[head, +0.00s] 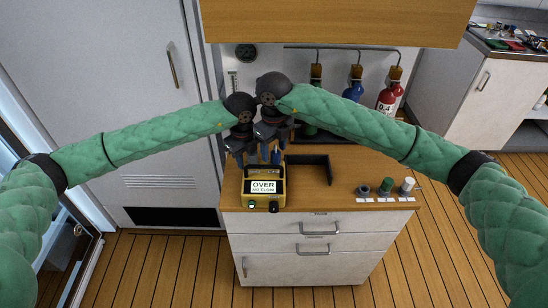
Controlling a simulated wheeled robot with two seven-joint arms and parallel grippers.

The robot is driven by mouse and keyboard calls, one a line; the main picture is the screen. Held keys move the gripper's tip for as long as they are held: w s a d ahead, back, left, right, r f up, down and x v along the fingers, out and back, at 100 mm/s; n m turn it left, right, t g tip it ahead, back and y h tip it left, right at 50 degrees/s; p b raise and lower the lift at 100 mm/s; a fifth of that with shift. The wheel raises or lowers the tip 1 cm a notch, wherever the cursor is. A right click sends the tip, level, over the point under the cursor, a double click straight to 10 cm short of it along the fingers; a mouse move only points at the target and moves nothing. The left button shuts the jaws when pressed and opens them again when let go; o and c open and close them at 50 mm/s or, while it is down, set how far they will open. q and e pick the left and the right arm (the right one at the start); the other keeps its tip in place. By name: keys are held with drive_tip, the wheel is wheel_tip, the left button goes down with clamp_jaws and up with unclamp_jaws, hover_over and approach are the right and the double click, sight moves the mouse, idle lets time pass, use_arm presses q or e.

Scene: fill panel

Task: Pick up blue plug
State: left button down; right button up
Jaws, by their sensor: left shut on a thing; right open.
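A small blue piece (276,156), which looks like the blue plug, stands upright just behind the yellow device (280,190) on the wooden counter. My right gripper (273,146) is open, just above and beside the blue piece. I cannot tell whether they touch. My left gripper (240,156) is close on its left, above the back left of the yellow device. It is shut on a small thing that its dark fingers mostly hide. The yellow device has a white screen reading "OVER" and "NO FLOW", with a green-lit knob and a black knob on its front.
A dark angled bracket (313,167) lies right of the device. A grey cap (363,190), a green cap (386,186) and a white cap (407,186) stand at the counter's right front. Gas bottles, including a red one (388,97), stand behind. A wooden cabinet (340,22) overhangs.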

sight(275, 153)
use_arm(q)
drive_tip(key=shift+d+r, duration=0.1)
drive_tip(key=shift+d, duration=0.4)
use_arm(e)
wheel_tip(275, 153, down, 2)
drive_tip(key=shift+f, duration=0.25)
drive_tip(key=c, duration=1)
drive_tip(key=shift+c, duration=0.2)
use_arm(q)
drive_tip(key=c, duration=1.6)
unclamp_jaws()
drive_tip(key=o, duration=0.4)
drive_tip(key=shift+d, duration=0.15)
drive_tip(key=shift+o, duration=0.6)
drive_tip(key=shift+w+d, duration=0.1)
drive_tip(key=shift+d, duration=0.05)
use_arm(e)
wheel_tip(275, 153, up, 15)
drive_tip(key=shift+d, duration=0.35)
use_arm(q)
drive_tip(key=shift+a, duration=0.25)
use_arm(e)
drive_tip(key=shift+a, duration=0.15)
